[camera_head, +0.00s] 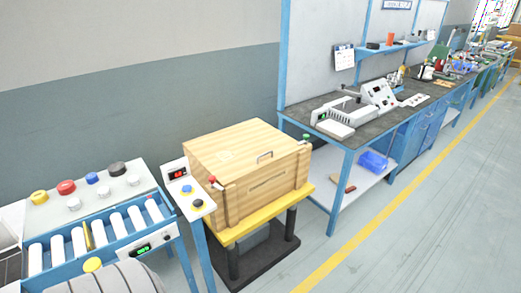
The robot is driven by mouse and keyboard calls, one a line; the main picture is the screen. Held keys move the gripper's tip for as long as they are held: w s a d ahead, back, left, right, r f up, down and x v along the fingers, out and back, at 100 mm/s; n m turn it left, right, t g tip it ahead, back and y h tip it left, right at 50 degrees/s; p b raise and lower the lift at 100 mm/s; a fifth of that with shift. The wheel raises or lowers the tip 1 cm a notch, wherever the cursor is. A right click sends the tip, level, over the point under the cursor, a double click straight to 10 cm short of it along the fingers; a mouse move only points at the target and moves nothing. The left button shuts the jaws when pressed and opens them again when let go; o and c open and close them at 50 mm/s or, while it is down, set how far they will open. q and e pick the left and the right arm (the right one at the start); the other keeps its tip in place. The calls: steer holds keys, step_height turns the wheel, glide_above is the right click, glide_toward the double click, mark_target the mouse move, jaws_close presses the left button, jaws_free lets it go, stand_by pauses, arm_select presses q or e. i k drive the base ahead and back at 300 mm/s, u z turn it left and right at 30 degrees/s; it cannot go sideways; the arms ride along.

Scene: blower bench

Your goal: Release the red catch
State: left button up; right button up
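A wooden box (262,192) with a lid sits on a yellow-topped stand (262,222) in the middle of the head view. The red catch (212,181) is a small red-tipped part at the box's near left upper corner. A green-tipped catch (306,137) is at the right upper corner. Neither of my grippers is in view.
A post with a red display (178,174) and buttons stands close left of the box. A blue roller conveyor (112,231) and a panel of coloured knobs (92,190) are at left. A blue workbench (345,140) runs back at right. Grey floor is clear at front right.

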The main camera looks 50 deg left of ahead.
mark_target(212, 178)
steer(key=z, duration=0.05)
steer(key=i, duration=0.9)
steer(key=u, duration=0.95)
steer(key=i, duration=0.55)
steer(key=u, duration=0.65)
